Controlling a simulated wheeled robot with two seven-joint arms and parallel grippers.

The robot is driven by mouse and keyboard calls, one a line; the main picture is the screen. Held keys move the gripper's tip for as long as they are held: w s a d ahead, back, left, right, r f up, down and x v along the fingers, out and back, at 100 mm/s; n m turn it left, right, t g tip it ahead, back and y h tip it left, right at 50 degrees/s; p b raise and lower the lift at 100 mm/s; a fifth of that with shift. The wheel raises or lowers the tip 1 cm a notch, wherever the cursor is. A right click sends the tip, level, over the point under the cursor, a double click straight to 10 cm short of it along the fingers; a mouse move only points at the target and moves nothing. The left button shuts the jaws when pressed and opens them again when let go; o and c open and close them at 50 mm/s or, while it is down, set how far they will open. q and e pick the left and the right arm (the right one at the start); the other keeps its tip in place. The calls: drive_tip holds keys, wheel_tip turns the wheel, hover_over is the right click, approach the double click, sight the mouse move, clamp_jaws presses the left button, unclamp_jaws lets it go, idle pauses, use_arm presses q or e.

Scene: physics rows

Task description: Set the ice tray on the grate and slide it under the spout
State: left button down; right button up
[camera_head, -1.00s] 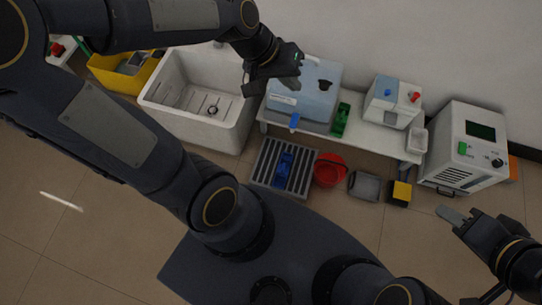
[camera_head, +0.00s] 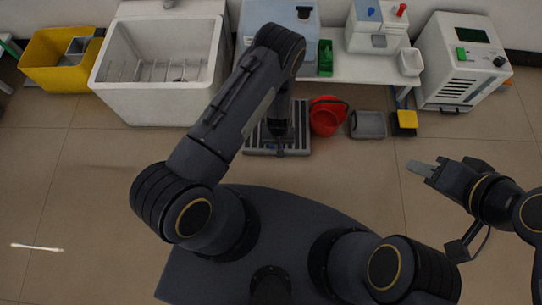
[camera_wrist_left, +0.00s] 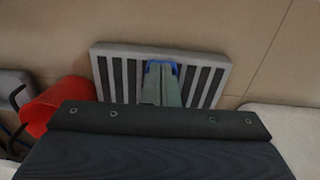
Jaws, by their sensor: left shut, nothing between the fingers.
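The grate (camera_head: 302,128) is a grey slatted rack on the floor; it also shows in the left wrist view (camera_wrist_left: 215,82). A blue piece (camera_wrist_left: 150,67), apparently the ice tray, lies on the middle slats, mostly hidden behind my left fingers. In the head view my arm covers it. My left gripper (camera_wrist_left: 161,84) is shut with nothing between the fingers, pointing down over the grate at the blue piece; whether it touches cannot be told. It shows in the head view (camera_head: 277,138). The spout is hidden behind my left arm. My right gripper (camera_head: 421,168) is empty over bare floor.
A blue-grey machine (camera_head: 309,35) stands on a white bench behind the grate. A red bucket (camera_head: 325,120), a grey bin (camera_head: 368,125) and a yellow-and-black box (camera_head: 405,120) stand right of the grate. A white sink (camera_head: 150,100) stands left.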

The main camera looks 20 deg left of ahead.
use_arm(q)
drive_tip(key=f+b, duration=0.1)
drive_tip(key=f, duration=0.3)
drive_tip(key=s+f+b, duration=0.1)
drive_tip(key=f+b, duration=0.1)
drive_tip(key=f, duration=0.2)
drive_tip(key=f+b, duration=0.1)
drive_tip(key=f, duration=0.3)
drive_tip(key=shift+s+a+f, duration=0.1)
drive_tip(key=shift+s+f, duration=0.05)
drive_tip(key=w, duration=0.1)
drive_tip(key=w+b, duration=0.1)
drive_tip(key=w, duration=0.1)
drive_tip(key=shift+w+a+b, duration=0.1)
drive_tip(key=shift+a+b, duration=0.2)
drive_tip(key=shift+a, duration=0.1)
drive_tip(key=shift+w+a, duration=0.1)
drive_tip(key=shift+w, duration=0.3)
